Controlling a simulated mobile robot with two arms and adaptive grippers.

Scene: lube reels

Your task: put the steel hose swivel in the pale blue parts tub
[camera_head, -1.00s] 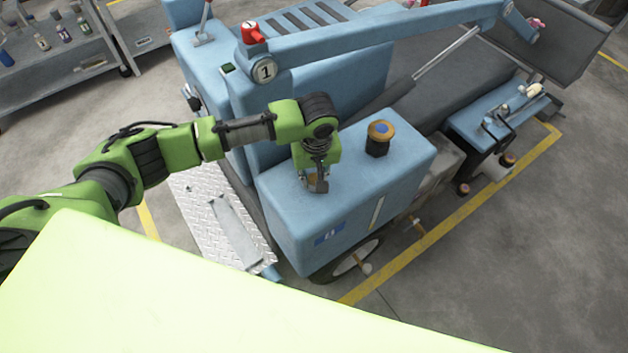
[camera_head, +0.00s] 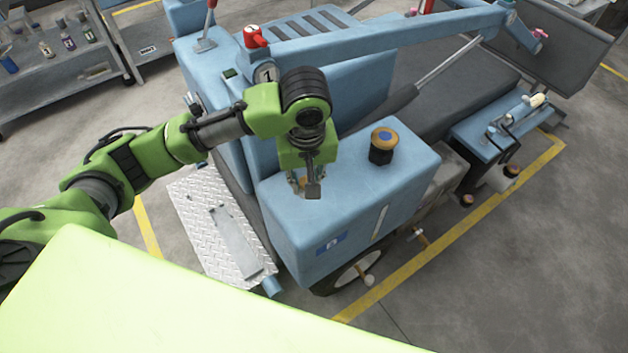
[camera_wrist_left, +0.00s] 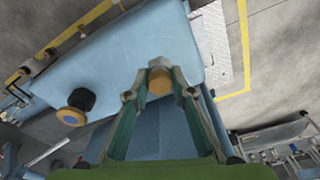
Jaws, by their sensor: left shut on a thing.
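My left gripper (camera_head: 308,188) is over the top of the blue machine housing (camera_head: 350,205), fingers pointing down. In the left wrist view its two fingers (camera_wrist_left: 158,78) are closed around a small part (camera_wrist_left: 158,86), tan or brass-coloured with a greyish edge. The fingers hide much of it, so I cannot tell surely that it is the steel hose swivel. I cannot pick out the pale blue parts tub with certainty. My right gripper is not in view.
An orange and blue capped knob (camera_head: 382,143) stands on the housing, right of my gripper. A blue machine arm (camera_head: 390,38) crosses behind. A blue tray (camera_head: 490,130) holding small items is at the right. A shelf with bottles (camera_head: 55,65) is at the far left.

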